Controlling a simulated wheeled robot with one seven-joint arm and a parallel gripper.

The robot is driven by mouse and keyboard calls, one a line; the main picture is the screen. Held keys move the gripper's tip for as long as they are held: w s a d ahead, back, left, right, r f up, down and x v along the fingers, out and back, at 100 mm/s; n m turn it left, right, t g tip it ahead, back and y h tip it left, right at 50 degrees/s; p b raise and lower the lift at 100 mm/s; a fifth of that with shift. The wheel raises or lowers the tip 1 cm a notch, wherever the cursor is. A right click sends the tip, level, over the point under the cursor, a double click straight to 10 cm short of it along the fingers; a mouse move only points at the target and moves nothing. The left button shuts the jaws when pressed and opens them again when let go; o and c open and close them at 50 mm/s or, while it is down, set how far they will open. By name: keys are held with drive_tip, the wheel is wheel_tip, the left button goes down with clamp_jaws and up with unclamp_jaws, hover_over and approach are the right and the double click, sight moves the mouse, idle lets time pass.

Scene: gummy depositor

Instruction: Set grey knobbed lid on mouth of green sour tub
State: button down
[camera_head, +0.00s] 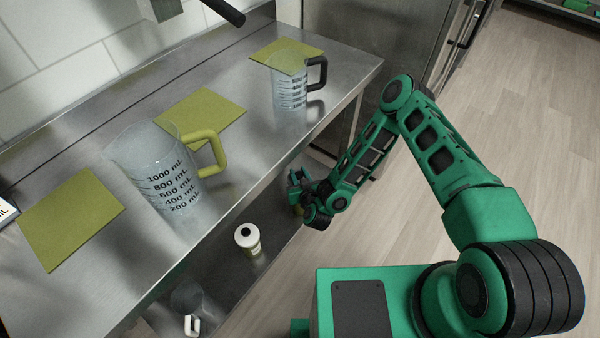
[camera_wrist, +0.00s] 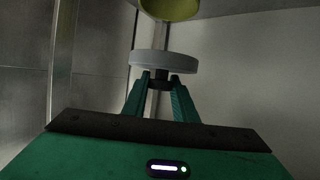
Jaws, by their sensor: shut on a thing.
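My gripper (camera_head: 297,180) is at the front edge of the steel table, near the lower shelf. In the wrist view the fingers (camera_wrist: 160,80) are shut on the dark knob of a flat grey round lid (camera_wrist: 163,59). The lid is held clear of any surface that I can see. Beyond it, at the top edge, is a yellow-green round thing (camera_wrist: 170,10), cut off by the frame, likely the green sour tub; the lid looks apart from it. The lid cannot be made out there.
A jar with a white top and black knob (camera_head: 248,240) stands on the lower shelf. A large measuring jug (camera_head: 155,165) and a smaller black-handled one (camera_head: 290,88) stand on the table among olive mats (camera_head: 72,218). A clear vessel (camera_head: 187,296) is below. The floor at right is clear.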

drive_tip(key=shift+d, duration=0.15)
drive_tip(key=shift+s+f, duration=0.1)
drive_tip(key=shift+f, duration=2.9)
drive_tip(key=shift+f, duration=0.25)
drive_tip(key=shift+f, duration=0.2)
drive_tip(key=c, duration=1.4)
unclamp_jaws()
drive_tip(key=shift+o, duration=0.2)
